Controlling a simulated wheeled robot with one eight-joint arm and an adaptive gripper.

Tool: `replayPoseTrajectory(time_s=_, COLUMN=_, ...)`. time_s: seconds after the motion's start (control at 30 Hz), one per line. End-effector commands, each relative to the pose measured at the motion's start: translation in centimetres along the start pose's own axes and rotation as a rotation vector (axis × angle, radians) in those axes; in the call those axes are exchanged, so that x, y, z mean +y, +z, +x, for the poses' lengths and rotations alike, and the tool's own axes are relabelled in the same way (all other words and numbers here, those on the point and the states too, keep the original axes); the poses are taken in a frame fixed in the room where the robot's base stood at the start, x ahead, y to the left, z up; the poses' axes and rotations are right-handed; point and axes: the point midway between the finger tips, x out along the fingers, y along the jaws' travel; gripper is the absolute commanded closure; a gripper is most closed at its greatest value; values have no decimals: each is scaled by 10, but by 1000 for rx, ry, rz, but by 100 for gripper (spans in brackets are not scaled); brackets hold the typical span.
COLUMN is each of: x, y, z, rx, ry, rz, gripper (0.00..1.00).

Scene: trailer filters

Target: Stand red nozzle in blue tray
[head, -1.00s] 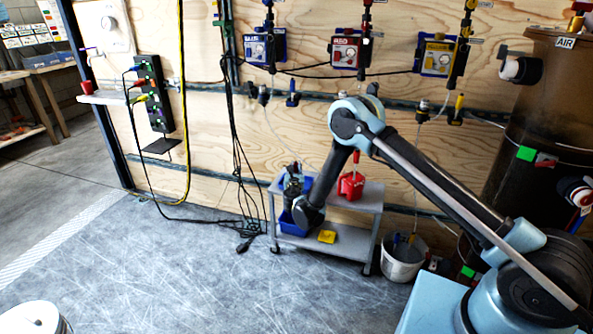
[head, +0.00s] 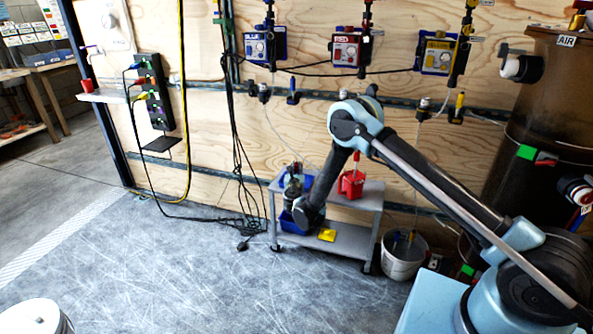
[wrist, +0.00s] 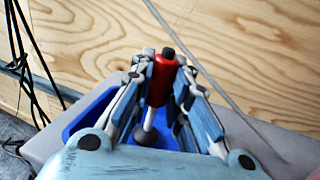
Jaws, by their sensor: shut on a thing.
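In the wrist view, my gripper (wrist: 163,88) is shut on the red nozzle (wrist: 159,82). The nozzle has a dark cap, a red body, a pale stem and a dark round foot, and it is close to upright. The blue tray (wrist: 88,113) lies below and around it. I cannot tell whether the foot touches the tray floor. In the head view, my gripper (head: 292,182) is over the left end of the cart's top shelf, and the blue tray (head: 309,181) shows partly behind my arm. The nozzle cannot be made out there.
A red holder (head: 351,185) with a red-topped item stands on the grey cart (head: 370,197), right of my arm. A blue bin (head: 288,223) and a yellow block (head: 327,235) are on the lower shelf. Black cables hang left of the cart. A white bucket (head: 401,262) stands right.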

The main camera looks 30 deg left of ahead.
Motion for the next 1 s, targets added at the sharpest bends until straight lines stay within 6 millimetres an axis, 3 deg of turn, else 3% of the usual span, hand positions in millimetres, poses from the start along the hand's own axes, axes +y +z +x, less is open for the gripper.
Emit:
replayPoseTrajectory(time_s=0.43, x=0, y=-5, z=0, rx=0, ry=0, rz=0, gripper=100)
replayPoseTrajectory(time_s=0.47, x=-1, y=-5, z=0, rx=0, ry=-1, rz=0, gripper=77)
replayPoseTrajectory(time_s=0.53, x=-1, y=-5, z=0, rx=0, ry=-1, rz=0, gripper=61)
replayPoseTrajectory(time_s=0.87, x=-1, y=-5, z=0, rx=0, ry=-1, rz=0, gripper=60)
replayPoseTrajectory(time_s=1.0, x=0, y=-5, z=-9, rx=0, ry=0, rz=0, gripper=60)
